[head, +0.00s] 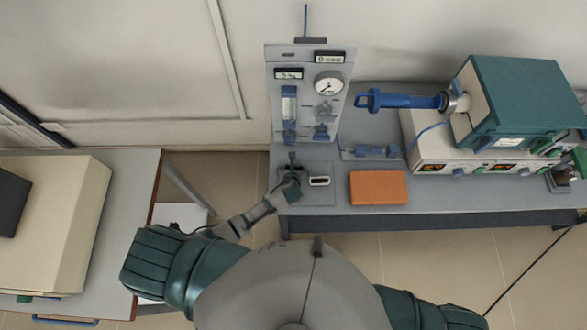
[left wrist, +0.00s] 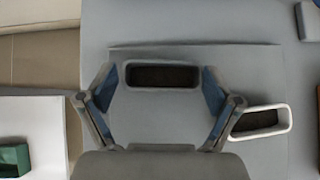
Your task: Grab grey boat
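The grey boat (left wrist: 162,89) is a small rectangular dish with dark contents, lying on a grey plate (left wrist: 264,66) in the left wrist view. My left gripper (left wrist: 159,80) is open, with one finger near each short end of the boat. I cannot tell whether the fingers touch it. In the head view my left gripper (head: 290,178) is low over the plate and largely hides the grey boat. A white boat (left wrist: 290,118) with dark contents lies just right of the gripper and also shows in the head view (head: 319,181). My right gripper is not in view.
An orange-brown block (head: 378,187) lies on the bench (head: 450,194) to the right. A gauge panel (head: 306,100) stands behind the gripper. A green-topped furnace (head: 520,100) with a blue-handled tube (head: 400,100) is at the right. A cream box (head: 60,220) stands on the left table.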

